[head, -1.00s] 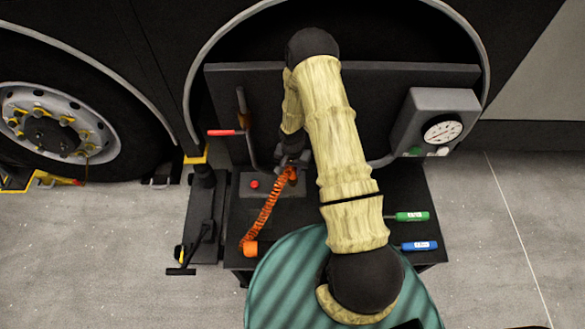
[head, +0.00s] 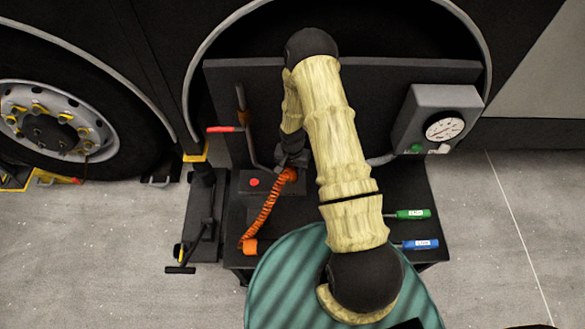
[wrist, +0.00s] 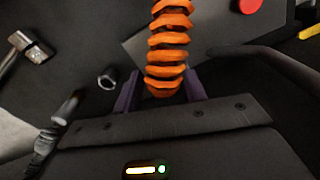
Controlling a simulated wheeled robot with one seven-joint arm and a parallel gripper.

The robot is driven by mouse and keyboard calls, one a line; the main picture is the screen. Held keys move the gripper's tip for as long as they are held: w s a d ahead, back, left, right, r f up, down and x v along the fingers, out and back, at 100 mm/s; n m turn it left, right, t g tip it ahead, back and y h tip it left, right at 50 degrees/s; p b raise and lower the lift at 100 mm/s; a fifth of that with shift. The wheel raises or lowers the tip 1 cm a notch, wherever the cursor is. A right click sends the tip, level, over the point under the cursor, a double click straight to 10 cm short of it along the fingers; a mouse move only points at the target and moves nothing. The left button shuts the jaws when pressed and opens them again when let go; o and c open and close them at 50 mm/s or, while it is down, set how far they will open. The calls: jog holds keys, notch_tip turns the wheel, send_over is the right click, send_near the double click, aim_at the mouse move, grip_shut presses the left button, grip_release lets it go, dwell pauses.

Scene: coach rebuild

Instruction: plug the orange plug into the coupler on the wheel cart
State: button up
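My gripper (head: 290,160) is at the wheel cart (head: 425,190), behind my forearm and just above a small dark box. In the wrist view its two purple fingers (wrist: 160,92) stand on either side of the end of an orange coiled hose (wrist: 168,45). The plug at that end is mostly hidden by the gripper body; the fingers appear closed on it. The hose (head: 265,212) hangs down and left to an orange end piece (head: 250,247) at the cart's front edge. I cannot clearly make out the coupler.
The small box carries a red button (head: 254,182). Green (head: 411,214) and blue (head: 419,245) handled tools lie on the right edge. A metal ring (wrist: 107,78) and hammer-like tool (wrist: 35,52) show in the wrist view.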

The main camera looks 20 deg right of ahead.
jog(key=shift+o, duration=0.7)
notch_tip(320, 180, up, 17)
jog(key=shift+r, duration=0.2)
dwell(0.5)
jog(key=s+r+n+t+p, duration=0.1)
jog(key=s+r+n+p, duration=0.1)
jog(key=s+r, duration=0.3)
jog(key=s+a+r+n+p, duration=0.1)
jog(key=s+r+p, duration=0.3)
jog(key=r, duration=0.8)
jog(key=s+a+r+n+t+p, duration=0.1)
jog(key=s+r+n+p, duration=0.2)
jog(key=s+r, duration=0.3)
notch_tip(320, 180, up, 3)
jog(key=shift+s+r+t, duration=0.15)
jog(key=shift+s+t, duration=0.15)
jog(key=shift+s, duration=0.05)
